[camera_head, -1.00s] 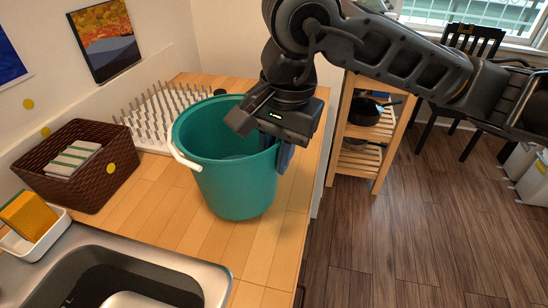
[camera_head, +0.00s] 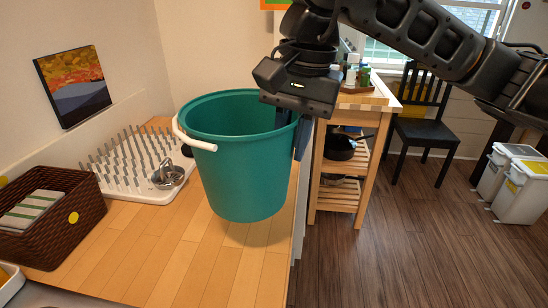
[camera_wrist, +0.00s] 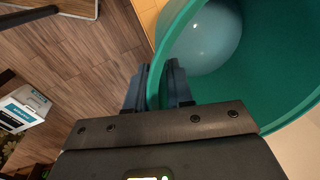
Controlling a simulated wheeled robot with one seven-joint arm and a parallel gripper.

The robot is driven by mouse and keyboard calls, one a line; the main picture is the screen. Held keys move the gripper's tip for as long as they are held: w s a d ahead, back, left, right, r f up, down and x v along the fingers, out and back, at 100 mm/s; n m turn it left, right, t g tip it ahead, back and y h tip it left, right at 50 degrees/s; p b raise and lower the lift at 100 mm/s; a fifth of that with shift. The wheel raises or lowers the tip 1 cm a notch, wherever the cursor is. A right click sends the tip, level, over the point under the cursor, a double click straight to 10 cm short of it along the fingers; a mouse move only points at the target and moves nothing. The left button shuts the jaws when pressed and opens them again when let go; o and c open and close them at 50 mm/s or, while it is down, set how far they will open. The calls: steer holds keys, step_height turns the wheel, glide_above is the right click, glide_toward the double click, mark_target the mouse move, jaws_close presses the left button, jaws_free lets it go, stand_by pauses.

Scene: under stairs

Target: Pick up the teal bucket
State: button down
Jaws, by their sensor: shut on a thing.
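The teal bucket (camera_head: 245,165) is upright over the wooden counter in the head view, its white handle (camera_head: 190,138) hanging at the left rim. It appears raised a little, with a soft shadow below. My gripper (camera_head: 290,125) is shut on the bucket's right rim from above, one finger inside and one outside. In the wrist view, the fingers of my gripper (camera_wrist: 158,88) straddle the teal wall (camera_wrist: 162,65), and the pale inner bottom shows.
A white drying rack (camera_head: 125,165) with a metal item (camera_head: 168,175) lies left of the bucket. A brown basket (camera_head: 75,220) is at lower left. A wooden trolley (camera_head: 350,165) stands beyond the counter's right edge. Open wood floor (camera_head: 420,245) lies to the right.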

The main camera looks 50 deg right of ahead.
steer(key=shift+s+d+r+b, duration=0.2)
steer(key=shift+d+r, duration=0.25)
steer(key=shift+d, duration=0.25)
steer(key=shift+s+d+r+b, duration=0.15)
steer(key=shift+d+r, duration=0.3)
steer(key=shift+d, duration=0.3)
steer(key=shift+s+d+r+b, duration=0.2)
steer(key=shift+d+r, duration=0.25)
steer(key=shift+d, duration=0.25)
steer(key=c, duration=1.6)
jaws_free()
jaws_close()
steer(key=shift+s, duration=0.1)
